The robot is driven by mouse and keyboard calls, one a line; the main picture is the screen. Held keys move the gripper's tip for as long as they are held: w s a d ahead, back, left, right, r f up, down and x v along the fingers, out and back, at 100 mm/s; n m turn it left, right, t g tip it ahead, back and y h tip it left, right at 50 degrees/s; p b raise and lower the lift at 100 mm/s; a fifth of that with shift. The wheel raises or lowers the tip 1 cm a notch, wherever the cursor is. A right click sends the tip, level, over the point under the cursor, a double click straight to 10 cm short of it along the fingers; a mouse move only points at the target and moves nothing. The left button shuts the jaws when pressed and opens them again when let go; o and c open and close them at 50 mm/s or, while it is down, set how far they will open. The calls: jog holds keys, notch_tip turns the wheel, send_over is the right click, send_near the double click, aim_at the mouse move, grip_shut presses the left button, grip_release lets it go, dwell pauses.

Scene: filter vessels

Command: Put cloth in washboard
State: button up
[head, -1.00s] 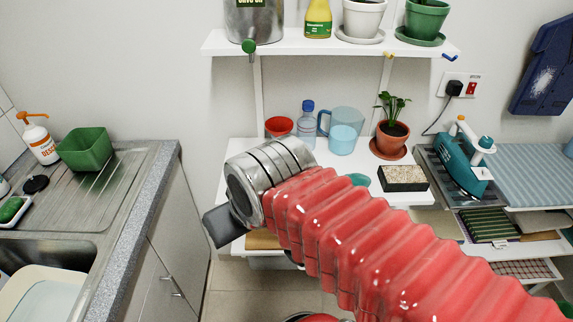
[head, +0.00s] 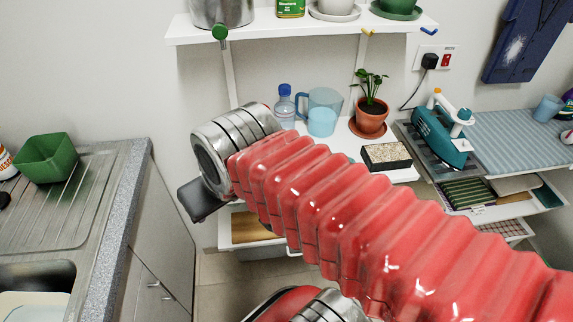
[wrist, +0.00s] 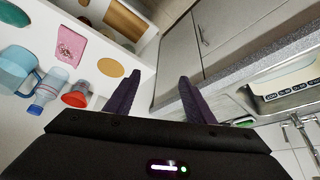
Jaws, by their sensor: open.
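My gripper (wrist: 158,98) is open in the wrist view, with two dark fingers apart and nothing between them. In the head view only a dark part of it shows at the end of my red arm. A white tub (head: 35,306) sits in the sink at the lower left; a pale tub with dark slots (wrist: 288,80) shows at right in the wrist view. I cannot tell whether either is the washboard. Folded cloths lie on the rack under the ironing board: a green striped one (head: 467,193) and a red checked one (head: 505,228). My gripper is far from them.
A steel draining board (head: 75,215) with a green container (head: 46,157) lies at left. A white shelf unit holds a blue jug (head: 321,113), a bottle (head: 284,105) and a potted plant (head: 371,105). A teal iron (head: 440,133) stands at right. A pink printed item (wrist: 70,45) shows by wrist.

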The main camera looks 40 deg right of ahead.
jog(key=o, duration=0.7)
jog(key=w+d+m, duration=0.1)
jog(key=d, duration=0.2)
jog(key=w+d+m+h, duration=0.1)
jog(key=d, duration=0.3)
jog(key=w+d+m, duration=0.1)
jog(key=w+d, duration=0.1)
jog(key=d, duration=0.1)
jog(key=shift+d+f+g, duration=0.2)
jog(key=shift+d+g, duration=0.2)
jog(key=d+m, duration=0.1)
jog(key=d, duration=0.3)
jog(key=d+f+m, duration=0.1)
jog(key=d, duration=0.3)
jog(key=d+m+g+h, duration=0.1)
jog(key=d, duration=0.3)
jog(key=shift+w+d+f, duration=0.15)
jog(key=shift+f, duration=0.2)
jog(key=shift+f, duration=0.1)
jog(key=shift+x, duration=4.2)
jog(key=shift+d, duration=0.1)
jog(key=shift+x, duration=2.55)
jog(key=shift+d, duration=0.1)
